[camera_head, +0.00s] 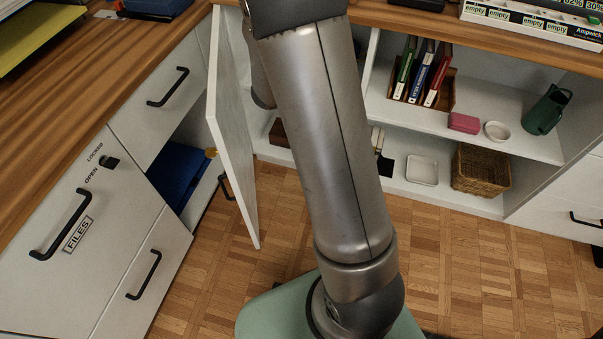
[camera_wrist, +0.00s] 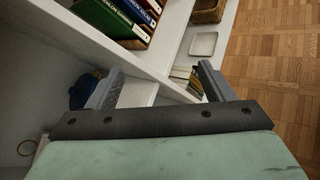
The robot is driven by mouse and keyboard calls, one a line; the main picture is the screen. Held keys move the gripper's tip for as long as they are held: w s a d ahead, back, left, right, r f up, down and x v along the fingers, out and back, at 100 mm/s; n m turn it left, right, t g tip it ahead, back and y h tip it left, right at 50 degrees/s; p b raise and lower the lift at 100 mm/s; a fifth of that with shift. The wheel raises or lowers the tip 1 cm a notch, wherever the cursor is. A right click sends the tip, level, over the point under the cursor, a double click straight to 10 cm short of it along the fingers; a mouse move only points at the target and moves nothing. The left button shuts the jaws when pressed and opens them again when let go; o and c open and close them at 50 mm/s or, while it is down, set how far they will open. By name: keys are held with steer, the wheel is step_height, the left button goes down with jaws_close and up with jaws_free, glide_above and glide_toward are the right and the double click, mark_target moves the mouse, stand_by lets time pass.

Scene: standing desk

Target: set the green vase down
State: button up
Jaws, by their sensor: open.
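A dark green vase (camera_head: 547,110), jug-like with a handle, stands on the upper shelf (camera_head: 480,128) at its right end in the head view. It looks tilted in the picture, and I cannot tell whether that is only the camera's angle. The vase is not seen in the wrist view. My gripper (camera_wrist: 158,88) is open in the wrist view, with nothing between its fingers. The fingers are near a white shelf edge and apart from the vase. In the head view my arm hides the gripper.
Books in a wooden holder (camera_head: 447,92), a pink box (camera_head: 464,122) and a white bowl (camera_head: 497,131) share the vase's shelf. A wicker basket (camera_head: 481,170) and a white dish (camera_head: 422,170) are below. An open cabinet door (camera_head: 232,140) stands left of my arm.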

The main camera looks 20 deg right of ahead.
steer(key=s+a+r+m+y, duration=0.2)
steer(key=s+a+m+y, duration=0.9)
steer(key=s+a, duration=0.9)
steer(key=shift+s+r+m+g+y, duration=0.3)
steer(key=shift+s+r+g+y, duration=0.1)
steer(key=shift+y, duration=0.4)
